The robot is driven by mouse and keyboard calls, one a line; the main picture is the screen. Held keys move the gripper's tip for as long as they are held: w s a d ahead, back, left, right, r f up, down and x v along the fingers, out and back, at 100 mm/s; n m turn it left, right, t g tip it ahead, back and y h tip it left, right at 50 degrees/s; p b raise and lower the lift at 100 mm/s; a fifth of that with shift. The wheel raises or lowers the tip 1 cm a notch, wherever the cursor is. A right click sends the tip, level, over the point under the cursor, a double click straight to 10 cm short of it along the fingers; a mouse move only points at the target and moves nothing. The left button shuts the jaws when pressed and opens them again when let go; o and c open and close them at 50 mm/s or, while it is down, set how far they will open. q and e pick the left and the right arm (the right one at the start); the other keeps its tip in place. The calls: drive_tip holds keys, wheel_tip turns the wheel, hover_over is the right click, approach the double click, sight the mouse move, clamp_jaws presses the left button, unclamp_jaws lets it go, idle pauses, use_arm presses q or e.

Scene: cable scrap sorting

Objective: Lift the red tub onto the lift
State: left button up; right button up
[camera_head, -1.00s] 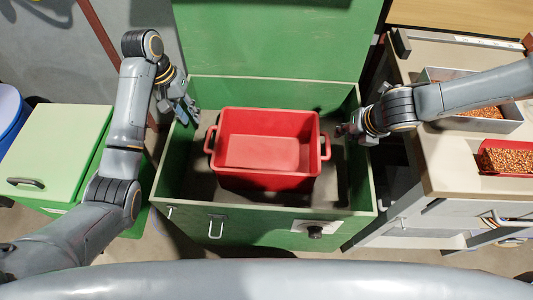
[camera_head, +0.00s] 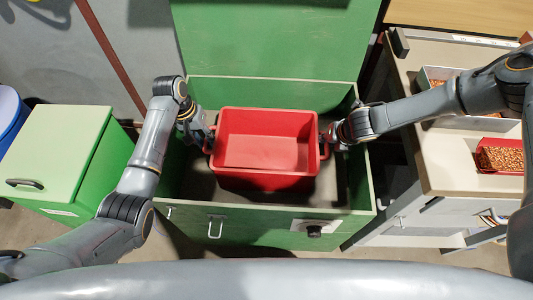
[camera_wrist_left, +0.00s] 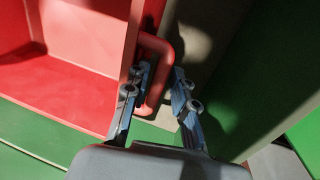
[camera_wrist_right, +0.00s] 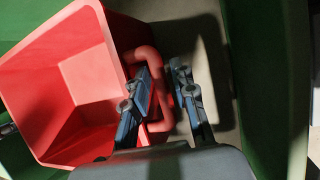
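The empty red tub (camera_head: 265,181) sits upright inside the open green box (camera_head: 200,200), with a looped handle on each side. My left gripper (camera_head: 206,137) is at the tub's left handle (camera_wrist_left: 166,50). In the left wrist view its two fingers (camera_wrist_left: 158,98) stand apart with the handle bar between them. My right gripper (camera_head: 329,137) is at the right handle (camera_wrist_right: 150,55). In the right wrist view its fingers (camera_wrist_right: 160,90) are also apart, on either side of the bar. I cannot tell which part is the lift.
The box's green lid (camera_head: 275,40) stands open behind. A light green cabinet (camera_head: 60,150) is at the left. A beige workbench (camera_head: 445,165) with a red tray of brown granules (camera_head: 500,158) is at the right. The box walls are close around both grippers.

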use_arm(q)
drive_tip(key=shift+d+f, duration=0.15)
drive_tip(key=shift+f, duration=0.5)
use_arm(e)
drive_tip(key=shift+w+a+f, duration=0.15)
drive_tip(key=shift+w+f, duration=0.1)
drive_tip(key=shift+f, duration=0.3)
use_arm(q)
clamp_jaws()
use_arm(e)
clamp_jaws()
use_arm(q)
drive_tip(key=shift+r, duration=0.1)
use_arm(e)
drive_tip(key=shift+w, duration=0.1)
